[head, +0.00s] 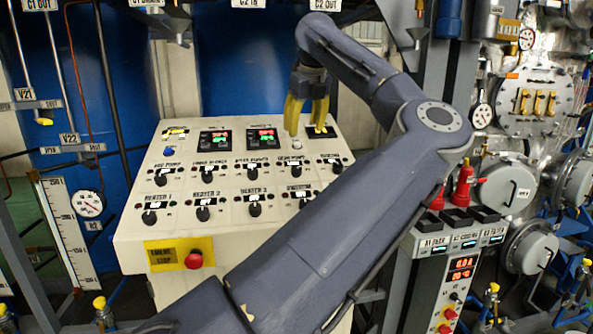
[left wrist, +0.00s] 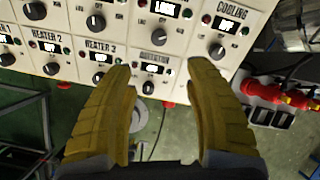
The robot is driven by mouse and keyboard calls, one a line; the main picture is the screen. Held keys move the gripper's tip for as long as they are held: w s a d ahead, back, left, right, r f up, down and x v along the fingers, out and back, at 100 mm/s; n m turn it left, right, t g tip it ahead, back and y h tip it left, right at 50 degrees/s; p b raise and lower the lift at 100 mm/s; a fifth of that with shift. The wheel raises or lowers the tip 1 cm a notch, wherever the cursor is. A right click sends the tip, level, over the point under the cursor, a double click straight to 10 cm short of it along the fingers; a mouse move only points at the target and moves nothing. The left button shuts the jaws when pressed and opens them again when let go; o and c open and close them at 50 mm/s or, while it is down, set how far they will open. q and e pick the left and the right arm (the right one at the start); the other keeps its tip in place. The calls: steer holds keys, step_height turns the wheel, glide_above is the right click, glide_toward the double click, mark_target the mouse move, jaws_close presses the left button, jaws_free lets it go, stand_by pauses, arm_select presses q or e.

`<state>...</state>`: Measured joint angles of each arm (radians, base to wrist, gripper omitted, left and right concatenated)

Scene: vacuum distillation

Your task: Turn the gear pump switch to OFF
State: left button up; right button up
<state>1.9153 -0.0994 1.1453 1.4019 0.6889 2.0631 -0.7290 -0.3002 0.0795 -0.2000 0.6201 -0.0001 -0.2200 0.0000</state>
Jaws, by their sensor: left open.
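The gear pump switch (head: 297,175) is a black rotary knob in the upper knob row of the sloped white control panel (head: 218,235), fourth from the left. In the left wrist view the same knob (left wrist: 157,31) shows at the top, beyond the fingertips. My left gripper (head: 305,128) has yellow fingers pointing down over the panel's upper right part, apart from the knob. In the left wrist view the gripper (left wrist: 160,68) is open, with nothing between its fingers. My right gripper is not in view.
The cooling knob (head: 336,167) is right of the gear pump switch, and the agitation knob (left wrist: 148,87) is below it. A red emergency stop button (head: 194,260) is at the panel's lower left. A smaller cabinet (head: 430,290) with red-handled items stands at the right.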

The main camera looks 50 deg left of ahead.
mark_target(297, 168)
arm_select(q)
steer(key=x, duration=1.6)
steer(key=shift+a+f, duration=0.15)
steer(key=shift+f, duration=0.05)
jaws_close()
